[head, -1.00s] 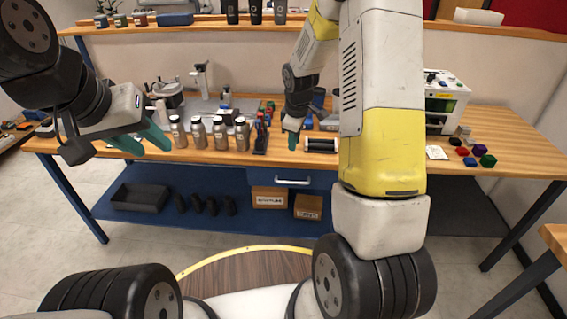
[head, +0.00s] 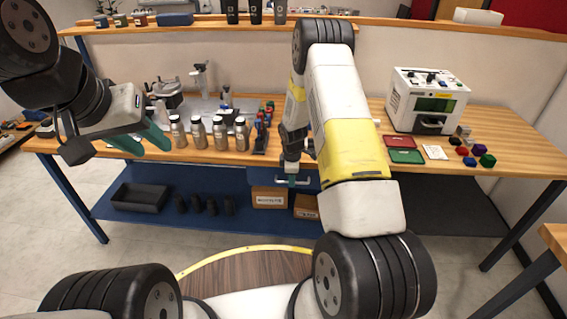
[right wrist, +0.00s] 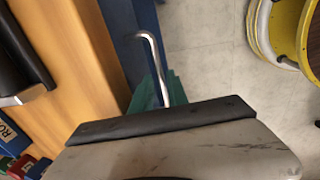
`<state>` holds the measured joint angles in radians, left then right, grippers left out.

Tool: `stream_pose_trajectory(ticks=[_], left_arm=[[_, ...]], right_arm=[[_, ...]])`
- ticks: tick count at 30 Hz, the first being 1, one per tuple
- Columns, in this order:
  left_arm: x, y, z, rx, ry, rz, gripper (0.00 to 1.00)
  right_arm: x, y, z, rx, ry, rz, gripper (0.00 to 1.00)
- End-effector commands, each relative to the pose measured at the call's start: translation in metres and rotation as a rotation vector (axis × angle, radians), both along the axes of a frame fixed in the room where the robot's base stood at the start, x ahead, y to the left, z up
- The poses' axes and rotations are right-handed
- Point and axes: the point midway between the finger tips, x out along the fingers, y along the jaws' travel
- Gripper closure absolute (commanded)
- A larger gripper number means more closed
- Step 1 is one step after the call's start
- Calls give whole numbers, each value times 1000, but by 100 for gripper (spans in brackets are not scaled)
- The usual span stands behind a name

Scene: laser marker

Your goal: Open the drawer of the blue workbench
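The blue workbench's drawer (head: 316,174) sits under the wooden tabletop and looks closed, partly hidden by my right arm. Its silver handle (head: 302,181) is on the front and also shows in the right wrist view (right wrist: 154,55). My right gripper (head: 291,180) is at the handle, pointing down. In the right wrist view its teal fingertips (right wrist: 174,92) overlap the handle's bar; I cannot tell whether they grip it. My left gripper (head: 140,142) hangs over the left part of the bench with its teal fingers spread, empty.
Several silver bottles (head: 198,132) stand near the tabletop's front edge. A white laser machine (head: 427,100) stands at the right. Cardboard boxes (head: 269,197) and a black tray (head: 139,197) are on the blue lower shelf (head: 245,222). The floor before the shelf is partly clear.

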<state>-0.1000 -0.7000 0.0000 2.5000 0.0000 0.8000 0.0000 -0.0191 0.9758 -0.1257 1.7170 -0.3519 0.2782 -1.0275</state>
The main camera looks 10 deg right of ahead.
Motion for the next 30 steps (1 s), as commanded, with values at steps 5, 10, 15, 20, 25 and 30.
stream_pose_trajectory(ticks=[5, 10, 15, 20, 25, 30], left_arm=[[0, 0, 0, 0, 0, 0, 64], [0, 0, 0, 0, 0, 0, 64], [0, 0, 0, 0, 0, 0, 64], [0, 0, 0, 0, 0, 0, 64], [0, 0, 0, 0, 0, 0, 64], [0, 0, 0, 0, 0, 0, 64]], right_arm=[[1, 0, -2, 0, -1, -1, 80], [1, 0, -2, 0, -1, -1, 90], [1, 0, -2, 0, -1, -1, 100], [1, 0, -2, 0, -1, -1, 100], [1, 0, -2, 0, -1, -1, 100], [1, 0, -2, 0, -1, -1, 100]])
